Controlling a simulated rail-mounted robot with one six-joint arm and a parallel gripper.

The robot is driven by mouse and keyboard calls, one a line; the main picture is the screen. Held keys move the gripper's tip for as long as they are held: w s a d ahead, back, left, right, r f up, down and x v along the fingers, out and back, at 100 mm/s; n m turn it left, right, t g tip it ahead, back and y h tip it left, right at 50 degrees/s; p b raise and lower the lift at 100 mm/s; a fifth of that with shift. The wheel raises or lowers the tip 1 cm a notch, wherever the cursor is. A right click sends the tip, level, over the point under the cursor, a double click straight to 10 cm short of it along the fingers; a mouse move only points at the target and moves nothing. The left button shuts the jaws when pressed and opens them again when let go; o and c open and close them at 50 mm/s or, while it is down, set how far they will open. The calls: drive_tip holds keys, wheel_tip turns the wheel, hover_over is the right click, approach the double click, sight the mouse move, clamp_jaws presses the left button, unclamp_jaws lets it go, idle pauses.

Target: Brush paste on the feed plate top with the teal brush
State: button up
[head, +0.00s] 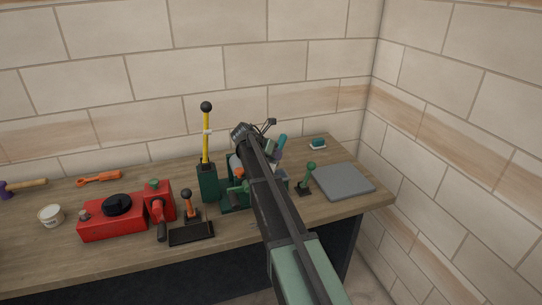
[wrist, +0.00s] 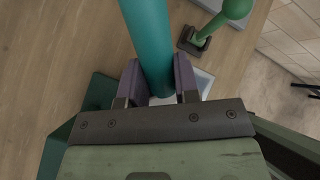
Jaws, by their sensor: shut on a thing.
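My gripper (wrist: 157,78) is shut on the teal brush (wrist: 148,35), whose thick handle passes between the two purple fingers in the wrist view. In the head view the teal brush handle (head: 282,140) shows beyond my arm, above the green machine (head: 208,184). The bristles are hidden. A pale flat plate (wrist: 205,82) shows partly behind the right finger; I cannot tell whether it is the feed plate top or whether the brush touches it. My arm covers much of the machine. A white pot (head: 50,215) stands at the left; I cannot tell whether it holds paste.
A yellow lever (head: 206,138) stands tall left of my arm. A green-handled lever (head: 309,172) and a grey mat (head: 343,181) are to the right. A red machine (head: 113,215), an orange-handled lever (head: 187,202) and a black tray (head: 191,234) are to the left. Walls close the back and right.

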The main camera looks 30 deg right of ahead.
drive_tip(key=s+d, duration=0.1)
drive_tip(key=d, duration=0.7)
drive_tip(key=shift+d, duration=0.15)
idle(1.2)
drive_tip(key=shift+s, duration=0.1)
wheel_tip(320, 180, up, 7)
drive_tip(key=p, duration=0.7)
wheel_tip(320, 180, down, 3)
drive_tip(key=b, duration=0.3)
